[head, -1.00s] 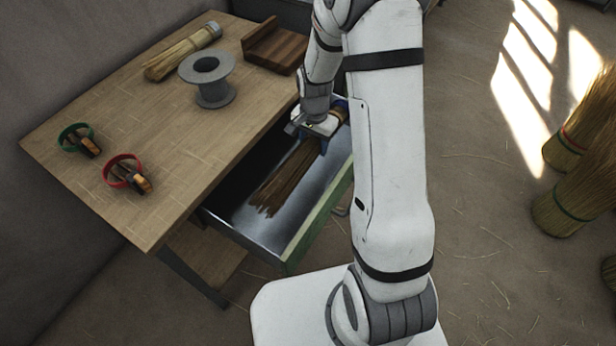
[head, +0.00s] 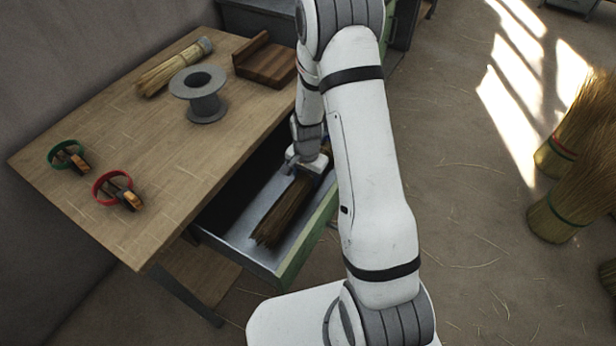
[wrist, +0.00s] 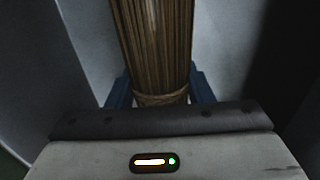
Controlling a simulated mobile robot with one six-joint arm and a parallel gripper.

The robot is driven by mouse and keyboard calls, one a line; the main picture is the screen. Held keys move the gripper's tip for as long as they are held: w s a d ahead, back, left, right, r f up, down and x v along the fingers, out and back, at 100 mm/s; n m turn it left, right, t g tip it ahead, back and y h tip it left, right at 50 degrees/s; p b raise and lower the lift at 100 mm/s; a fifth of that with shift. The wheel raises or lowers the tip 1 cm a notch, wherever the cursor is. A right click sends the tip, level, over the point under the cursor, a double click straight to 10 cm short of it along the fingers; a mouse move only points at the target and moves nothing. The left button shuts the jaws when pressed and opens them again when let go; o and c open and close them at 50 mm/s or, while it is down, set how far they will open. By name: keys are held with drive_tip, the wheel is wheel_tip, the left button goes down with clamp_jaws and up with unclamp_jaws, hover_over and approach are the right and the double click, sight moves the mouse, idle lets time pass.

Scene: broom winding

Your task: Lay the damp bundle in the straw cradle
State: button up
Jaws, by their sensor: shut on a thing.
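The damp bundle (head: 279,212), a dark brown sheaf of straw, shows over the open metal drawer (head: 240,243). My gripper (head: 308,163) is shut on its bound end, the arm reaching down from above. In the wrist view the bundle (wrist: 157,42) runs straight out between the blue fingers of my gripper (wrist: 160,92), with a cord binding at the jaws. I cannot tell how far it is clear of the drawer floor. A brown wooden holder (head: 268,64) with a raised side stands empty at the table's back right; I cannot tell whether it is the straw cradle.
On the wooden table (head: 140,190) lie a paler straw bundle (head: 168,70), a grey spool (head: 203,100), a green ring tool (head: 67,155) and a red ring tool (head: 115,188). Broom heads (head: 558,212) stand on the floor at right. The table's middle is clear.

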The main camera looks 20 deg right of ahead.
drive_tip(key=shift+f, duration=0.15)
drive_tip(key=o, duration=1.1)
